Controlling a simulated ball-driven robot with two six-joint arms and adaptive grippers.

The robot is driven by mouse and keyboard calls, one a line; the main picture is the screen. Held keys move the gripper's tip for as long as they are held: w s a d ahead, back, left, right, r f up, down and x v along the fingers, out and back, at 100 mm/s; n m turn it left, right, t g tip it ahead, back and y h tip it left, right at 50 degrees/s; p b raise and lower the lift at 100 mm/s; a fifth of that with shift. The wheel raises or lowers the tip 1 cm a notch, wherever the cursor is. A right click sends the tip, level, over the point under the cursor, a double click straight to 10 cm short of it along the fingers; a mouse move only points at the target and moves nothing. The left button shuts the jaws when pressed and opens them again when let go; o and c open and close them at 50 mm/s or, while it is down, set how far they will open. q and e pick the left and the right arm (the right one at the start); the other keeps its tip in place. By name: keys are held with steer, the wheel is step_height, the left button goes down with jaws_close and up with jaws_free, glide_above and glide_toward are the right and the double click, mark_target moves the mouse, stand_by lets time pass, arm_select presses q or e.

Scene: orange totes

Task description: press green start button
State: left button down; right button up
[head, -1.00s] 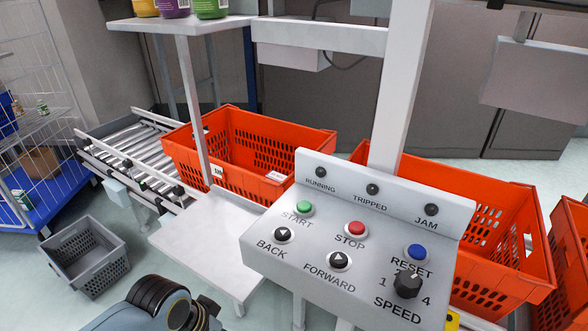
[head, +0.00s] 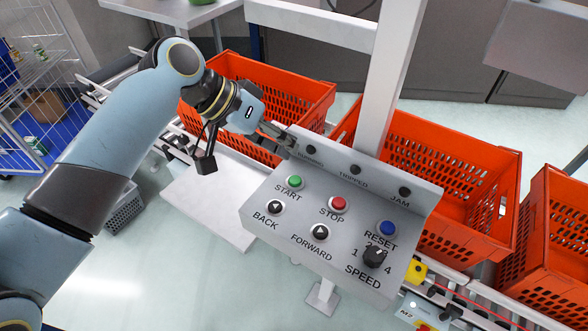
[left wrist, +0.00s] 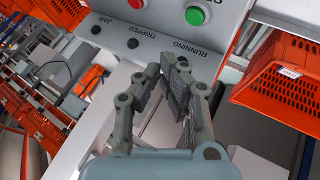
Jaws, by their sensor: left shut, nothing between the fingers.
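The green start button (head: 294,182) sits on the grey control panel (head: 262,207), above the word START. It also shows in the left wrist view (left wrist: 195,16), beyond the fingertips and a little to the right. My left gripper (head: 291,144) is shut and empty. In the head view its fingertips are by the upper left edge of the panel, near the RUNNING lamp (head: 311,150), apart from the green button. In the left wrist view the closed fingers (left wrist: 173,60) point toward the panel. My right gripper is in neither view.
The red stop button (head: 338,204), blue reset button (head: 387,228), BACK and FORWARD buttons and a speed knob (head: 374,257) share the panel. Orange totes (head: 310,104) stand behind it. A grey post (head: 384,85) rises behind the panel. A white shelf (head: 212,197) lies at its left.

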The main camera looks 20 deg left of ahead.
arm_select(q)
steer(key=shift+w+d+r+h, duration=0.3)
steer(key=shift+w+r, duration=0.2)
steer(key=shift+r, duration=0.1)
steer(key=shift+w+d+r+h, duration=0.2)
steer(key=shift+w+d+r, duration=0.05)
steer(key=shift+w+r, duration=0.3)
steer(key=shift+f, duration=0.1)
steer(key=b, duration=0.7)
glide_above(294, 177)
step_height(294, 177, down, 7)
steer(key=shift+r, duration=0.2)
steer(key=shift+f+b, duration=0.45)
steer(key=shift+f, duration=0.5)
steer(key=shift+f, duration=0.15)
steer(key=shift+f, duration=0.3)
